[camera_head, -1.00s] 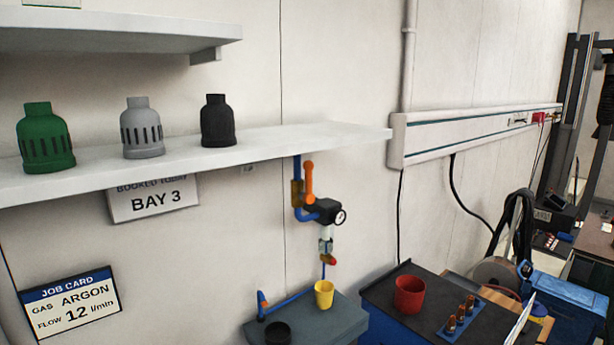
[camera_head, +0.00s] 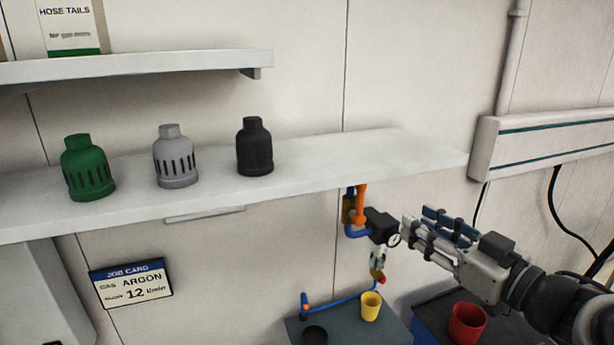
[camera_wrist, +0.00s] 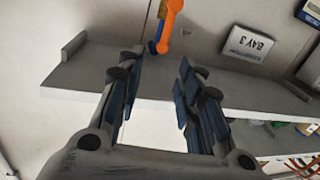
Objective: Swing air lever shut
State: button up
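The air lever (camera_head: 361,205) is orange and points up beside the blue pipe (camera_head: 357,232) under the shelf. Its top is close under the shelf edge. In the wrist view the lever (camera_wrist: 170,24) is at the top, beyond my fingertips. My gripper (camera_head: 416,220) is right of the lever, with its fingers pointing left toward the valve assembly. In the wrist view my gripper (camera_wrist: 158,72) is open, with a clear gap and nothing between its fingers. From the head view I cannot tell whether a fingertip touches the black regulator (camera_head: 381,226).
The white shelf (camera_head: 400,150) carries green, grey and black caps and overhangs the valve. Below are a yellow cup (camera_head: 370,306) on a grey cabinet and a red cup (camera_head: 467,323). A white wall trunking (camera_head: 550,145) runs at the right.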

aim_at(360, 192)
jog(key=shift+y, duration=0.3)
jog(key=x, duration=1.6)
jog(key=shift+w+a+f+b, duration=0.1)
jog(key=shift+a+f+b, duration=0.1)
jog(key=shift+a+b, duration=0.15)
jog(key=shift+d, duration=0.1)
jog(key=shift+c, duration=0.5)
grip_shut()
